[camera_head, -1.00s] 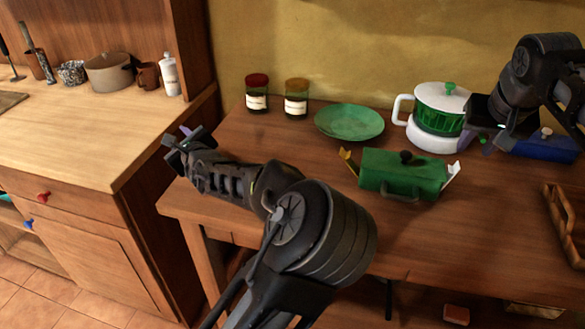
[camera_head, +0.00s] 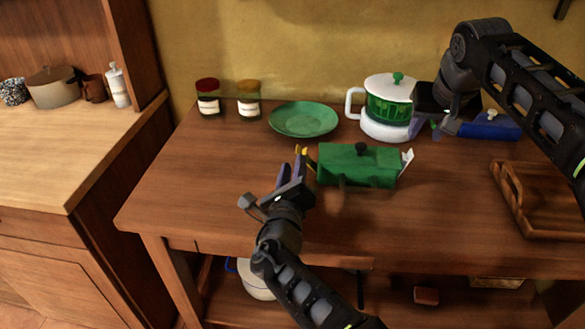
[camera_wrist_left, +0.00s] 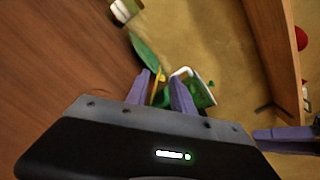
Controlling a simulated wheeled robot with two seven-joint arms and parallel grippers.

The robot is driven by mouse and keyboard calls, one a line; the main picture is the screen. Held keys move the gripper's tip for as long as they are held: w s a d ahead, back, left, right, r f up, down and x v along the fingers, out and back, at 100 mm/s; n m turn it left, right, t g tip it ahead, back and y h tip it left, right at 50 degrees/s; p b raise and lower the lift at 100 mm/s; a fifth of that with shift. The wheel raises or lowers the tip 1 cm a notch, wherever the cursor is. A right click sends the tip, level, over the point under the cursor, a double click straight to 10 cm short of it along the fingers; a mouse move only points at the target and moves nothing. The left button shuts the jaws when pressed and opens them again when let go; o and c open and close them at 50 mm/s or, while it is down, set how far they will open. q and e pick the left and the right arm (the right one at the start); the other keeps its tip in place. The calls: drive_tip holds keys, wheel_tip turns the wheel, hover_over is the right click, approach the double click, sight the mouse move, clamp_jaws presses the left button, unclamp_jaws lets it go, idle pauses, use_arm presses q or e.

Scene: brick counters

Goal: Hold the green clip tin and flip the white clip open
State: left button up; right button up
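The green clip tin (camera_head: 352,166) stands on the wooden table, with a dark knob on its lid. Its white clip (camera_head: 407,158) sticks up and outward at the right end. Its yellow clip (camera_head: 302,151) is at the left end, by my left fingertips. My left gripper (camera_head: 292,168) has its fingers apart beside that end. In the left wrist view, a yellow piece (camera_wrist_left: 159,90) shows between the fingers, with no clear contact. My right gripper (camera_head: 438,127) is beyond the tin's right end, near the white-and-green pot; whether its fingers are open is unclear.
A green plate (camera_head: 304,119) and two jars (camera_head: 209,98) stand behind the tin. A white-and-green pot (camera_head: 389,104) is at the back, a blue tin (camera_head: 489,126) right of it, and a wooden tray (camera_head: 540,200) at the right. The table's front left is clear.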

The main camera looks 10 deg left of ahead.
sight(296, 152)
use_arm(q)
drive_tip(key=shift+w+a, duration=0.15)
drive_tip(key=shift+w, duration=1.15)
drive_tip(key=shift+w+a, duration=0.2)
drive_tip(key=shift+w, duration=1.15)
drive_tip(key=shift+w+a, duration=0.15)
drive_tip(key=shift+w, duration=1.15)
drive_tip(key=shift+c, duration=0.4)
clamp_jaws()
